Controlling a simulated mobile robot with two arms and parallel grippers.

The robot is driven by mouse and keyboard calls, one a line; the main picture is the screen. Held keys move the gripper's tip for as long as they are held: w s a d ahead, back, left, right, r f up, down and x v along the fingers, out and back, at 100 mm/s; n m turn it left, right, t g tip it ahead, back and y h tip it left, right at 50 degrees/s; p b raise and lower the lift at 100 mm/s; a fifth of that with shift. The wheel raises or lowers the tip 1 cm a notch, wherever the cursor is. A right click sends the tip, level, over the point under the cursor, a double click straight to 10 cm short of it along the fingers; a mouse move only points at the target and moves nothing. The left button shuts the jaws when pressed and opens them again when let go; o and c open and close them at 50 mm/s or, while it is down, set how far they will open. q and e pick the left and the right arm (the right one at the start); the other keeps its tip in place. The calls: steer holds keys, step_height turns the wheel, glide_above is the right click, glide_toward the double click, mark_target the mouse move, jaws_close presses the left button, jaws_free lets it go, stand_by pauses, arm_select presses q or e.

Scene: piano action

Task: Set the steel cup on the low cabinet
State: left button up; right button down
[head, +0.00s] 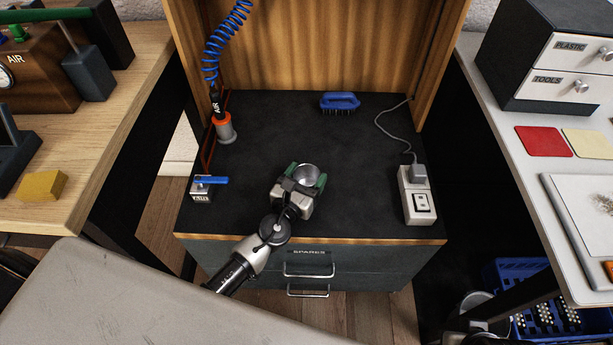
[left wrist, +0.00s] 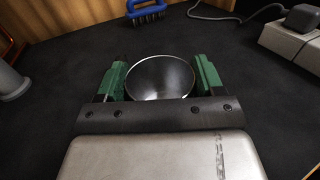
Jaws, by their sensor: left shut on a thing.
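The steel cup (head: 306,174) is over the black top of the low cabinet (head: 265,135), near the middle. My left gripper (head: 304,178) is shut on the cup, with a green finger on each side of it. In the left wrist view the cup (left wrist: 160,77) shows its round open mouth between the green fingers (left wrist: 160,80). I cannot tell whether the cup's base touches the cabinet top.
A blue brush (head: 340,101) lies at the back. A grey nozzle with an orange ring (head: 222,125) and a small blue-handled valve (head: 205,187) stand at left. A white switch box (head: 416,195) with a cable stands at right. The top around the cup is clear.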

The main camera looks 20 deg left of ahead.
arm_select(q)
steer(key=shift+f, duration=0.1)
steer(key=o, duration=1)
steer(key=shift+c, duration=0.2)
